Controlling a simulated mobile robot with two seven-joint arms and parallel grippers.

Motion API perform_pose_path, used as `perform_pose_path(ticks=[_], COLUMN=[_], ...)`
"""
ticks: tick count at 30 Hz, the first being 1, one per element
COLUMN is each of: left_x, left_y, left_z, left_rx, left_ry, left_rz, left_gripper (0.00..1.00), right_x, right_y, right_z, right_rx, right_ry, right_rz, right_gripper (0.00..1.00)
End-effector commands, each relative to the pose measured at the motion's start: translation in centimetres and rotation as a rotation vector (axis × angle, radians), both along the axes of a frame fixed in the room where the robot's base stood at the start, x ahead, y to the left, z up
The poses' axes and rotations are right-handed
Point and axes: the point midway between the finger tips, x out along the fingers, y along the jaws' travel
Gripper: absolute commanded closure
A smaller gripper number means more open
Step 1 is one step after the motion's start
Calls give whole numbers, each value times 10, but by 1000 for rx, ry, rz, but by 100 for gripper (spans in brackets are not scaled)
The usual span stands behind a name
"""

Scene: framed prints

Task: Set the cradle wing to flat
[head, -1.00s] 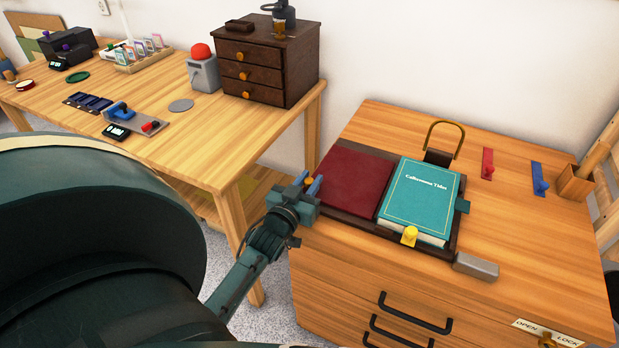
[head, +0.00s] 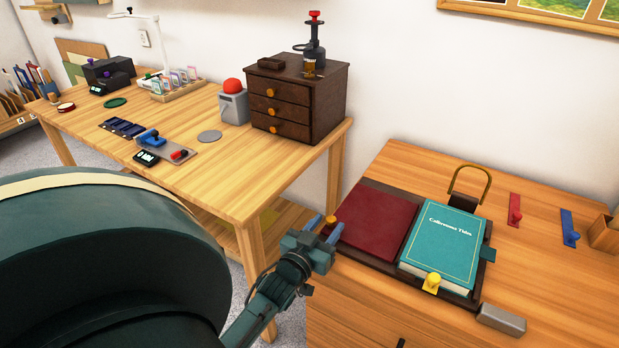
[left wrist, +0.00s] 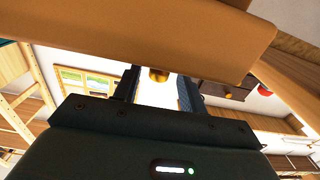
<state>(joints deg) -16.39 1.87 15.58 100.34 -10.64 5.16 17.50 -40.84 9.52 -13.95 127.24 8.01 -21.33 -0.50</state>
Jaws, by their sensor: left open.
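The book cradle (head: 378,252) is a dark tray on the wooden cabinet. Its left wing (head: 376,222) is a dark red panel; I cannot tell its exact tilt. A teal book (head: 444,240) lies on the right side, with a yellow clip (head: 432,282) at its front edge. An orange-gold knob (head: 331,220) shows at the wing's left edge. My left gripper (head: 320,226) is open beside that edge, its blue fingertips close to the knob. In the left wrist view a gold knob (left wrist: 159,75) shows between the open fingers. My right gripper is out of view.
A grey block (head: 501,319) lies in front of the cradle. A brass loop (head: 469,182) stands behind it. Red (head: 514,210) and blue (head: 569,228) levers are at the right. The workbench (head: 225,175) at left carries a dark drawer chest (head: 298,98).

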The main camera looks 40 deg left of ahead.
Motion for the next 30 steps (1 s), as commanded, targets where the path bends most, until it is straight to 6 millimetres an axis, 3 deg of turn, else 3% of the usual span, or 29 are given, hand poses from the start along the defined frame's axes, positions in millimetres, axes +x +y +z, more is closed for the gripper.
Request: perform_pose_path(ticks=[6,13,19,30], left_x=[-51,-90,-103,-103], left_y=[-12,-21,-25,-25], left_z=[0,0,1,0], left_rx=[-4,-2,-2,-2], left_ry=[3,1,-1,-1], left_rz=[2,1,1,0], left_gripper=[58,58,58,58], right_x=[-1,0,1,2], right_y=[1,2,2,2], right_z=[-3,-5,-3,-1], right_rx=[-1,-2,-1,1], right_ry=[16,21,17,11], right_rz=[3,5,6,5], right_gripper=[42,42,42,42])
